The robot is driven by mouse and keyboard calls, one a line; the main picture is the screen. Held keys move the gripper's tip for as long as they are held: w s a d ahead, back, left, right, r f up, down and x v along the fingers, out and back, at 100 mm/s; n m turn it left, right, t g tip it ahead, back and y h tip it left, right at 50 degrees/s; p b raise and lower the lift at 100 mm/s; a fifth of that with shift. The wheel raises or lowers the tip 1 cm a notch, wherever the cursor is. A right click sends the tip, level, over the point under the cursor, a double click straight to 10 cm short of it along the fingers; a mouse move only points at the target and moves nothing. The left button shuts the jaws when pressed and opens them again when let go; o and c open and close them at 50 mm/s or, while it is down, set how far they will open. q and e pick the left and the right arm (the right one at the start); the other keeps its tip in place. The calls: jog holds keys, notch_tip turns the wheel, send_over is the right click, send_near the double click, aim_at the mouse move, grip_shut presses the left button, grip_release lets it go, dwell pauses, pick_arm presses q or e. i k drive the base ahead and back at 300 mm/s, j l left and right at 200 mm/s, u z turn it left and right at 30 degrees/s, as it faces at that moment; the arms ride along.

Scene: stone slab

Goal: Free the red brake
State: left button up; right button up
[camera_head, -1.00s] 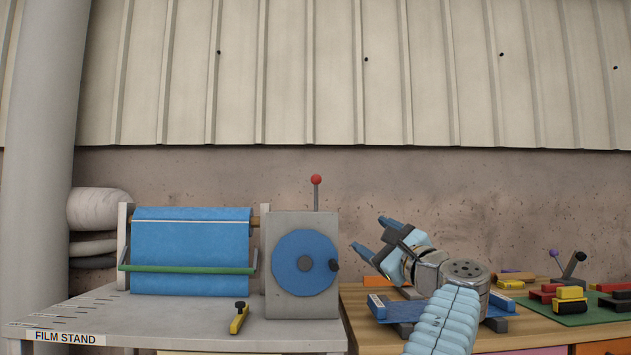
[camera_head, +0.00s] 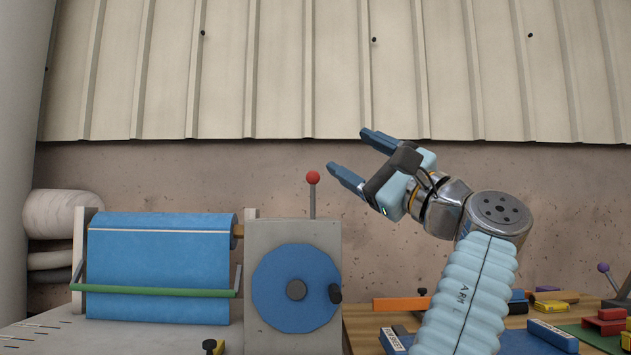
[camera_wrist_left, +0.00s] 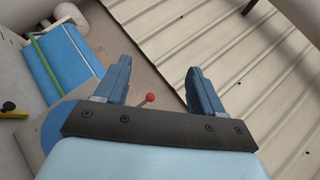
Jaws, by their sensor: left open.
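The red brake is a red ball knob (camera_head: 313,177) on a thin upright grey rod, standing on top of the grey housing (camera_head: 265,235) of the film stand. A blue disc (camera_head: 272,285) with a dark handle is on the housing's front. My left gripper (camera_head: 352,154) is open and empty, up and to the right of the red knob, its fingers pointing left. In the left wrist view the red knob (camera_wrist_left: 150,97) shows between the two open fingers (camera_wrist_left: 160,80), nearer the left one and apart from both. My right gripper is in neither view.
A blue film roll (camera_head: 160,265) with a green bar (camera_head: 150,291) stands left of the housing. A wooden bench at the right holds an orange block (camera_head: 400,303), red blocks (camera_head: 603,322) and a purple-knobbed lever (camera_head: 603,267). Free air surrounds the red knob.

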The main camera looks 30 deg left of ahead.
aim_at(313, 177)
jog(key=i+j, duration=0.35)
jog(key=i, duration=0.15)
jog(key=i+j, duration=0.35)
jog(key=i, duration=0.1)
